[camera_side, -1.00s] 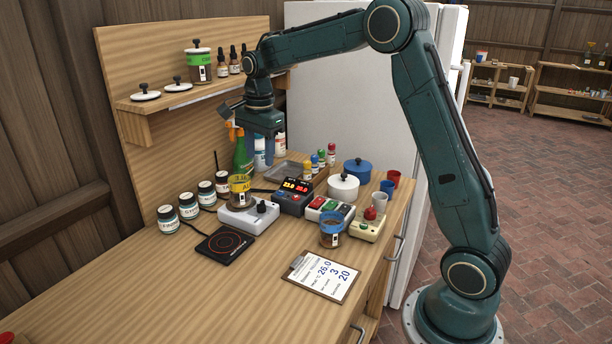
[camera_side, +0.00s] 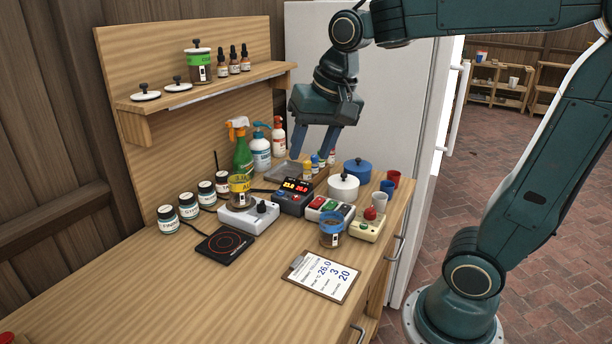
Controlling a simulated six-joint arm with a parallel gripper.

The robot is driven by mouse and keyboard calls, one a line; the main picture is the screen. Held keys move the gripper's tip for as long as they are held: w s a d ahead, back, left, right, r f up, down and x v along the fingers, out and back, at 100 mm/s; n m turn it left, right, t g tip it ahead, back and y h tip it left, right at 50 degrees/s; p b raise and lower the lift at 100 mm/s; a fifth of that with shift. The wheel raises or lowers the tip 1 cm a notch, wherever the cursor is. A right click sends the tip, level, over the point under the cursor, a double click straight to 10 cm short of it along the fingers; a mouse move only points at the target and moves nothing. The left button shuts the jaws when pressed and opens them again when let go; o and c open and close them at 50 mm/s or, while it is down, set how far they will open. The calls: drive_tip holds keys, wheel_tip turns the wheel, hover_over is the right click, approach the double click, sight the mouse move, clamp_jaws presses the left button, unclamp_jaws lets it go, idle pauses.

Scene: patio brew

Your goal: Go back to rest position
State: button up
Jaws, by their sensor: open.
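My gripper (camera_side: 314,150) hangs in the air above the back part of the wooden counter, in front of the white fridge. Its two blue fingers point down, are spread apart and hold nothing. In the picture they overlap the area of the small colour-capped bottles and the grey tray. My arm reaches in from the right, with its forearm high across the top right of the view.
The counter (camera_side: 150,290) bears a scale (camera_side: 248,217) with a yellow-banded jar (camera_side: 240,189), a blue-banded jar (camera_side: 331,234), a clipboard (camera_side: 320,277), a hot plate (camera_side: 225,245), a white pot (camera_side: 343,187) and spray bottles (camera_side: 242,155). A shelf (camera_side: 200,88) holds a green-banded jar (camera_side: 200,66).

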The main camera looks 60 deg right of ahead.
drive_tip(key=s+a+f+n+t, duration=0.1)
drive_tip(key=s+n, duration=0.2)
drive_tip(key=s, duration=0.3)
drive_tip(key=s+a+f+n, duration=0.1)
drive_tip(key=s+f+n, duration=0.1)
drive_tip(key=s+n, duration=0.2)
drive_tip(key=shift+s+a+f+n+t, duration=0.3)
drive_tip(key=shift+s+a+t, duration=0.1)
drive_tip(key=shift+s, duration=0.6)
